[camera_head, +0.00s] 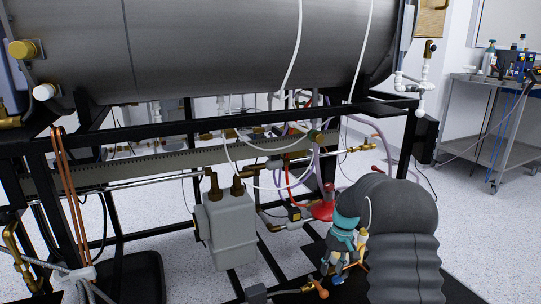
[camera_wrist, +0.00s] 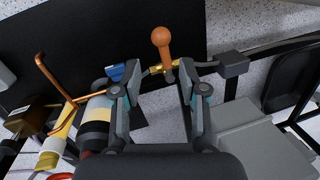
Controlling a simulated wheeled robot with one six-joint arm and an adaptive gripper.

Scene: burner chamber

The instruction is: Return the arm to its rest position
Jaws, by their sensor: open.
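My gripper (camera_wrist: 156,85) is open in the wrist view, its two fingers spread with nothing held between them. An orange valve handle (camera_wrist: 162,38) on a brass fitting lies just beyond the fingertips, near the middle of the gap. I cannot tell whether a finger touches it. In the head view my gripper (camera_head: 340,266) is low at the right of centre, pointing down beside the same orange handle (camera_head: 321,289). No rest position can be made out.
A large grey cylinder (camera_head: 200,45) lies across a black frame (camera_head: 290,125) above. A grey box-shaped unit (camera_head: 230,232) stands left of my gripper. Copper pipes (camera_wrist: 55,75) lie left in the wrist view. A metal cart (camera_head: 500,148) stands at the right, with clear floor before it.

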